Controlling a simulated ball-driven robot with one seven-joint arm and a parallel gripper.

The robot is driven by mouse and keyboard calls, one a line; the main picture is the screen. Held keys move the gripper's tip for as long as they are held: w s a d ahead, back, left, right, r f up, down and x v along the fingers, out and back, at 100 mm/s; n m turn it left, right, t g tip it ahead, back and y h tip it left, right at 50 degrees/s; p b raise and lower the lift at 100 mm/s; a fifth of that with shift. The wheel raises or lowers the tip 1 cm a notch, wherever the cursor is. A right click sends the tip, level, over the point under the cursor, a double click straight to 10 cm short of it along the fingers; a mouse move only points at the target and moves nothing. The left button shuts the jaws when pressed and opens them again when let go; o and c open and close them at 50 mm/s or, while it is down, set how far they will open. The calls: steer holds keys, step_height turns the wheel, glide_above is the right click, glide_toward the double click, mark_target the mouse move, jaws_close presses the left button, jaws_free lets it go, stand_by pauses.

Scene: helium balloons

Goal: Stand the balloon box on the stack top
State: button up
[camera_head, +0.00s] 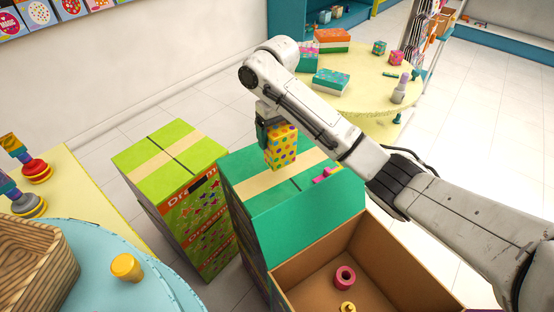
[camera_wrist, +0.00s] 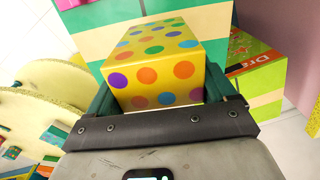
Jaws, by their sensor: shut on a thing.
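The balloon box (camera_head: 283,150) is yellow with coloured dots and upright. My gripper (camera_head: 270,128) is shut on its upper part, coming from above. The balloon box also fills the middle of the wrist view (camera_wrist: 158,70), between my gripper's two fingers (camera_wrist: 162,92). It is over the teal stack top (camera_head: 254,168), which has a cream tape strip, near the strip's middle. Whether its base touches the stack top cannot be told for sure. The teal top also shows behind it in the wrist view (camera_wrist: 100,38).
A green-topped stack (camera_head: 172,150) stands to the left. A pink item (camera_head: 326,175) lies on the teal top's right part. An open brown carton (camera_head: 310,275) is in front. A round yellow table (camera_head: 365,95) with boxes is behind; a blue table (camera_head: 100,280) is at front left.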

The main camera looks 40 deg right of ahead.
mark_target(278, 150)
steer(key=shift+f+p, duration=0.35)
steer(key=shift+f, duration=2.8)
steer(key=o, duration=0.9)
step_height(278, 150, up, 12)
steer(key=shift+r+p, duration=0.1)
steer(key=shift+p, duration=1.15)
